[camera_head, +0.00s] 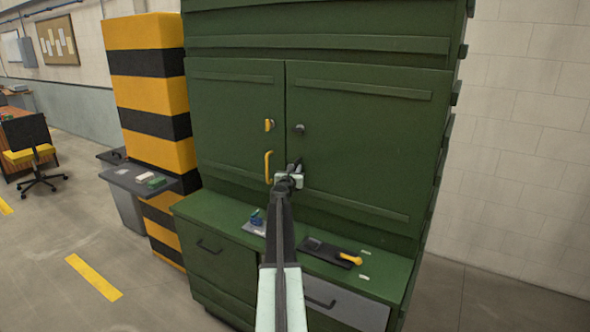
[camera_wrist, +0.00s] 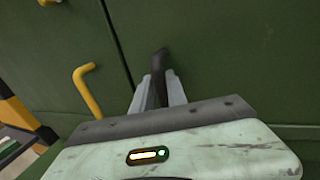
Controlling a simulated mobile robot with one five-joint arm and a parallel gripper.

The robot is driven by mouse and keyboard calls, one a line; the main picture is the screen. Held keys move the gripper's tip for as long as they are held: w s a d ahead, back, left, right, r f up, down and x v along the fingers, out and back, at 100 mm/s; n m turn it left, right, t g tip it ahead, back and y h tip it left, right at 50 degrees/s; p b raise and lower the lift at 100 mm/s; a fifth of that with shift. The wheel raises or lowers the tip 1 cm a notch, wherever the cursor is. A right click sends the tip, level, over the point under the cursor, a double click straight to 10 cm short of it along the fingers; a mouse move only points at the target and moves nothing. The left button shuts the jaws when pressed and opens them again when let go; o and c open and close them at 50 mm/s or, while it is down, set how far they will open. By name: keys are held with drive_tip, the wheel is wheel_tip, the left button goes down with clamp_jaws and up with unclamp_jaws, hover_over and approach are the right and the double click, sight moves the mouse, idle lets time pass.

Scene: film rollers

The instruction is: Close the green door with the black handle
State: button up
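The green door with the black handle (camera_head: 365,130) is the right door of a green cabinet. It looks flush, or nearly so, with the left door; a thin dark seam runs between them. The black handle (camera_wrist: 159,66) stands upright near that seam and shows partly behind my gripper in the head view. My gripper (camera_head: 291,174) is at the handle. In the wrist view its two fingers (camera_wrist: 160,88) lie close on both sides of the handle's lower part and seem shut on it.
The left door (camera_head: 230,100) has a yellow handle (camera_head: 267,166) just left of my gripper. Below, a green ledge (camera_head: 210,212) bears a black tool with a yellow grip (camera_head: 348,258) and a small blue item (camera_head: 256,217). A striped yellow-black pillar (camera_head: 150,95) stands left.

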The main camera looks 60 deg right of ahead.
drive_tip(key=shift+s+d, duration=0.2)
drive_tip(key=shift+s, duration=0.15)
drive_tip(key=shift+s+a, duration=0.15)
drive_tip(key=shift+a, duration=0.15)
drive_tip(key=w+v, duration=0.1)
drive_tip(key=v, duration=0.6)
drive_tip(key=shift+a, duration=0.25)
